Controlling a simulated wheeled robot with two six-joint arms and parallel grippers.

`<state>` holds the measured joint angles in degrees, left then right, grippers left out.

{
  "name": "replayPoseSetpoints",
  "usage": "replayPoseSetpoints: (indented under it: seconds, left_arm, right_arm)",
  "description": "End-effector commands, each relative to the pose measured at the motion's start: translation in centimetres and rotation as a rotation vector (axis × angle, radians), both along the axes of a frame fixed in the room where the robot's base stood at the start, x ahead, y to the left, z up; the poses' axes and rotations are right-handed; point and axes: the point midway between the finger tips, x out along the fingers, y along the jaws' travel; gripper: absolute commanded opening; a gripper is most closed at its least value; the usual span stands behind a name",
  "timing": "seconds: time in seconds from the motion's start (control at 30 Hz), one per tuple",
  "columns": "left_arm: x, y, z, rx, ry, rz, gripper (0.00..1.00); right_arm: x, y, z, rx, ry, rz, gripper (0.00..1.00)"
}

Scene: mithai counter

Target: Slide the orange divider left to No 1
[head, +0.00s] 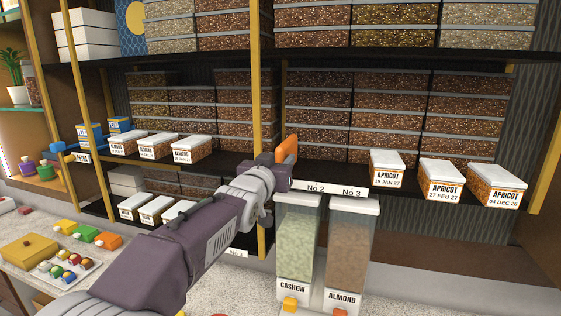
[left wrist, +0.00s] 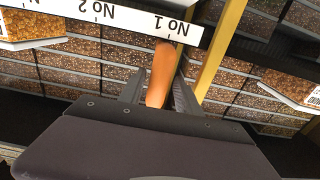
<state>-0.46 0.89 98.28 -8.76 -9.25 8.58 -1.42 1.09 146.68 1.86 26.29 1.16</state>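The orange divider (head: 287,148) stands upright at the front edge of the middle shelf, beside my left gripper (head: 277,172) in the head view. In the left wrist view, which is upside down, the divider (left wrist: 160,75) stands between the two fingers of my left gripper (left wrist: 160,95), close to both. Whether both fingers touch it I cannot tell. Its far end is at the No 1 mark of the white label strip (left wrist: 100,20). My right gripper is not in view.
White-lidded almond boxes (head: 187,150) sit left of the divider, apricot boxes (head: 441,178) to the right. Cashew (head: 297,245) and almond (head: 350,255) bins stand below the strip. A yellow post (head: 267,90) rises close to my gripper.

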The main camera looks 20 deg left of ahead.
Motion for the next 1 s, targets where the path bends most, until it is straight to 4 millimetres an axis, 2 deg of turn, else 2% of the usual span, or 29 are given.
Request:
replayPoseSetpoints:
  seconds: [0.37, 0.5, 0.8, 1.0]
  left_arm:
    - [-0.4, 0.0, -0.1, -0.001, -0.001, -0.001, 0.45]
    - [-2.5, 0.1, -0.3, -0.002, -0.003, 0.000, 0.45]
    - [-7.7, 0.5, 0.2, -0.002, -0.002, 0.001, 0.45]
    - [-9.1, 0.6, 0.0, -0.003, -0.001, 0.000, 0.45]
  right_arm:
    - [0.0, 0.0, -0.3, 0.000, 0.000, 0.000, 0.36]
    - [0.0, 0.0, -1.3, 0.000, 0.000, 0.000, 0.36]
    - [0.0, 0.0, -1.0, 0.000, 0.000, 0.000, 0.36]
    - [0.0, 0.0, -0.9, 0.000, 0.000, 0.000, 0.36]
